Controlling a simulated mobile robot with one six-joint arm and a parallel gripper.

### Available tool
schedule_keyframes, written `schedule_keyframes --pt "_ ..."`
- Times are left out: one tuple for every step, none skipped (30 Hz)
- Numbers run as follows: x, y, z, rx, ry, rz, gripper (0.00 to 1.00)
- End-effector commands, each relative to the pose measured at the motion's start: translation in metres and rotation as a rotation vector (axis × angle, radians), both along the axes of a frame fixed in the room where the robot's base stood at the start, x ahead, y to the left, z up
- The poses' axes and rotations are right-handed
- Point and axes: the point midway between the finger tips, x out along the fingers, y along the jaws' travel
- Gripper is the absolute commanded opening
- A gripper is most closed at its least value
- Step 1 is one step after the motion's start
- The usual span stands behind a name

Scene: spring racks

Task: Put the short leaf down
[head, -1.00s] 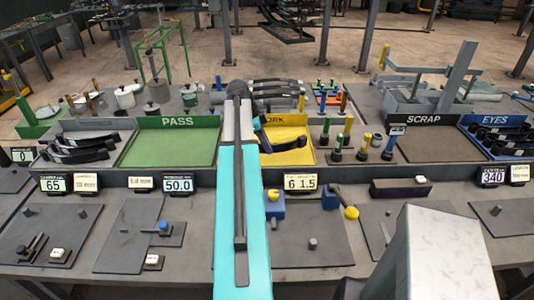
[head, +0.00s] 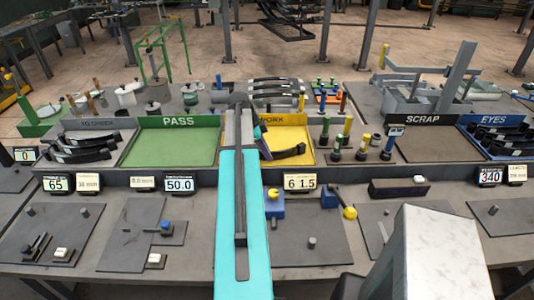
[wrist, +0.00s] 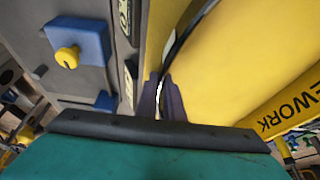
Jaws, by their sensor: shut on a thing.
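My gripper (wrist: 168,98) is shut on a thin, dark, curved leaf (wrist: 184,32), seen nearly edge-on in the wrist view. The leaf runs up from the fingertips along the edge of the yellow rework tray (wrist: 240,60). In the head view my arm hides most of the gripper. A dark curved leaf (head: 290,153) shows at the front of the yellow tray (head: 290,136), its left end behind my arm. Whether the held leaf touches the tray floor I cannot tell.
Several long leaves (head: 278,86) lie on a rack behind the yellow tray. The green PASS tray (head: 170,147) to the left is empty. Dark leaves fill the check tray (head: 85,150). Colored pegs (head: 337,150) stand to the right. A blue block (head: 274,203) is in front.

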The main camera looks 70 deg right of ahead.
Motion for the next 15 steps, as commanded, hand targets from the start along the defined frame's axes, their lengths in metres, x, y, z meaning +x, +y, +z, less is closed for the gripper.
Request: schedule_keyframes --pt "-0.0003 -0.0005 0.0015 -0.003 0.001 0.000 0.00" --pt "-0.0003 -0.0006 0.0014 -0.003 0.001 0.000 0.00" --pt "-0.0003 -0.0006 0.0010 -0.003 0.001 0.000 0.00" --pt "-0.0003 -0.0006 0.0003 -0.003 0.001 0.000 0.00" --pt "-0.0003 -0.0005 -0.0003 -0.003 0.001 0.000 0.00" --pt "-0.0003 -0.0006 -0.0012 -0.003 0.001 0.000 0.00" --pt "-0.0004 -0.0006 -0.0017 -0.003 0.001 0.000 0.00" --pt "-0.0001 -0.0001 -0.0022 0.000 0.000 0.000 0.13" --pt "-0.0002 -0.0001 -0.0021 0.000 0.000 0.000 0.19" --pt "-0.0002 -0.0001 -0.0021 0.000 0.000 0.000 0.25" --pt "-0.0002 -0.0001 -0.0021 0.000 0.000 0.000 0.26" --pt "-0.0003 -0.0001 -0.0020 0.000 0.000 0.000 0.26" --pt "-0.0002 -0.0002 -0.0020 0.000 0.000 0.000 0.26" --pt "-0.0002 -0.0002 -0.0019 0.000 0.000 0.000 0.26" --pt "-0.0002 -0.0002 -0.0019 0.000 0.000 0.000 0.26"
